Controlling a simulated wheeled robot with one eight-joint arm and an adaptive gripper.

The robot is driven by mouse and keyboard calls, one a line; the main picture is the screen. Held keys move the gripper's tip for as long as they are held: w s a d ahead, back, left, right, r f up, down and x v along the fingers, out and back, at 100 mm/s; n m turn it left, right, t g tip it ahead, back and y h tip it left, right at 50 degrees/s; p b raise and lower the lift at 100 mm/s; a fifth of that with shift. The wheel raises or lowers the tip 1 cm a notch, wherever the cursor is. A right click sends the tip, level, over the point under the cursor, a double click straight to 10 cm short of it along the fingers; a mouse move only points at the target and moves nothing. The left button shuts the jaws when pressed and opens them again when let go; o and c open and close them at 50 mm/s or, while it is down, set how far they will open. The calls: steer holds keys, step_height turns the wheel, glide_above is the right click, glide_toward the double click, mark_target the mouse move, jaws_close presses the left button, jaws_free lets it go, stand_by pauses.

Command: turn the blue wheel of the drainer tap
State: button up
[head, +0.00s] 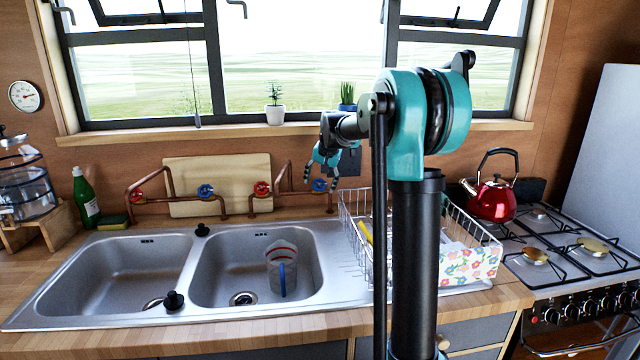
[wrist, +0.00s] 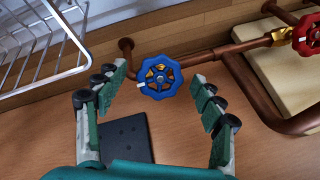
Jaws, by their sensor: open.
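The blue wheel (wrist: 158,76) of the drainer tap sits on a copper pipe in the wrist view, between and just beyond the fingertips of my gripper (wrist: 160,88). The fingers are spread wide on either side and look apart from the wheel. In the head view the same blue wheel (head: 320,185) shows at the right end of the copper pipes, just below my gripper (head: 322,172). My arm column hides part of the drainer side.
A red wheel (head: 262,188) and another blue wheel (head: 205,190) sit to the left on the pipes. A wire dish rack (head: 352,222) stands close by on the right. A double sink (head: 130,270) lies in front. A red kettle (head: 492,200) is on the stove.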

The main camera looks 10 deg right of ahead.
steer(key=v, duration=1.2)
stand_by(1.1)
step_height(320, 180, up, 5)
steer(key=s+a+n+h, duration=0.2)
steer(key=n, duration=0.5)
steer(key=x, duration=1.7)
steer(key=shift+a+f, duration=0.25)
steer(key=shift+f, duration=0.05)
steer(key=shift+c, duration=0.6)
steer(key=c, duration=1)
steer(key=shift+n+h, duration=0.3)
steer(key=shift+n, duration=1.1)
steer(key=shift+c, duration=0.2)
